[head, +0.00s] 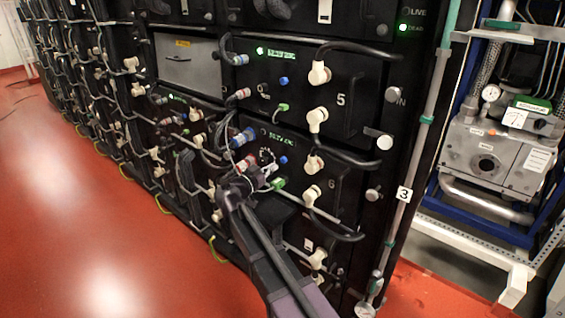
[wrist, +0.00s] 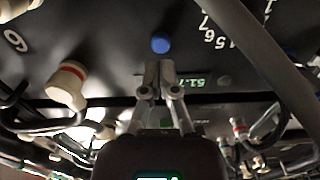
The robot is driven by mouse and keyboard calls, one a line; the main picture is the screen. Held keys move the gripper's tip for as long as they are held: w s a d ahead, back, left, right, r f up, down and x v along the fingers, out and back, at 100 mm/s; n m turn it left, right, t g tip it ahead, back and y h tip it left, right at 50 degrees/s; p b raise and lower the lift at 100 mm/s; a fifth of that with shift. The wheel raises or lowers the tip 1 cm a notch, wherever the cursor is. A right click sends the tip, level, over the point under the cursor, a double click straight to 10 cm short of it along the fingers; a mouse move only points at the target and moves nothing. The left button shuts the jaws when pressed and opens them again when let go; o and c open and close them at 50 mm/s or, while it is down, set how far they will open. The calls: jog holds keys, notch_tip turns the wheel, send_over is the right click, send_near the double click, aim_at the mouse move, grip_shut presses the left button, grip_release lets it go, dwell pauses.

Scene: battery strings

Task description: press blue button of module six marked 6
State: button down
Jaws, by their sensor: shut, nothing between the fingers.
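Module six is a black panel marked 6 (head: 331,184), below the panel marked 5. Its blue button (head: 283,160) shows in the head view just right of my gripper (head: 270,172). In the wrist view the blue button (wrist: 160,44) is round and uncovered, just beyond the fingertips. My gripper (wrist: 160,70) is shut and empty, its two grey fingers side by side and pointing toward the button. A small dark gap shows between the fingertips and the button; I cannot tell how deep it is. The module's number (wrist: 14,40) appears rotated at the left.
A cream connector with a red ring (wrist: 68,82) stands left of my fingers, and a thick grey cable (wrist: 262,60) crosses on the right. A green lit display (wrist: 190,82) is close beside the fingers. Module five (head: 341,100) is above. Red floor (head: 90,210) lies open at left.

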jog(key=shift+v, duration=1.9)
